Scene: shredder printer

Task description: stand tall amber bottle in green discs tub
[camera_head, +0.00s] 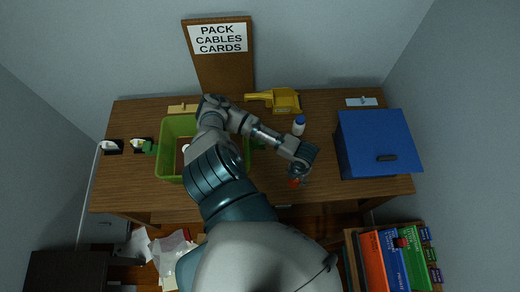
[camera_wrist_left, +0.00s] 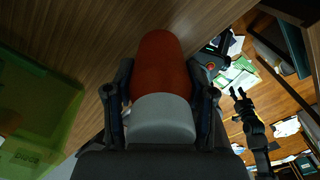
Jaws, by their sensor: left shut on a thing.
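The amber bottle, red-brown with a pale grey cap (camera_wrist_left: 160,75), is held between the fingers of my left gripper (camera_wrist_left: 163,108) in the left wrist view. In the head view a small orange part of the bottle (camera_head: 293,182) shows near the table's front edge, below my left gripper (camera_head: 299,175). The green tub (camera_head: 169,165) stands on the left half of the table, apart from the bottle and partly hidden by my arm. It also shows in the left wrist view (camera_wrist_left: 45,115). A black gripper, seemingly my right one (camera_wrist_left: 241,100), shows below the table edge with its fingers apart.
A white bottle with a blue cap (camera_head: 298,126) stands behind my left gripper. A yellow dustpan (camera_head: 285,101) lies at the back, and a blue box (camera_head: 378,145) fills the right end. A sign (camera_head: 217,40) stands behind the table (camera_head: 255,195). Books (camera_head: 390,255) are at lower right.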

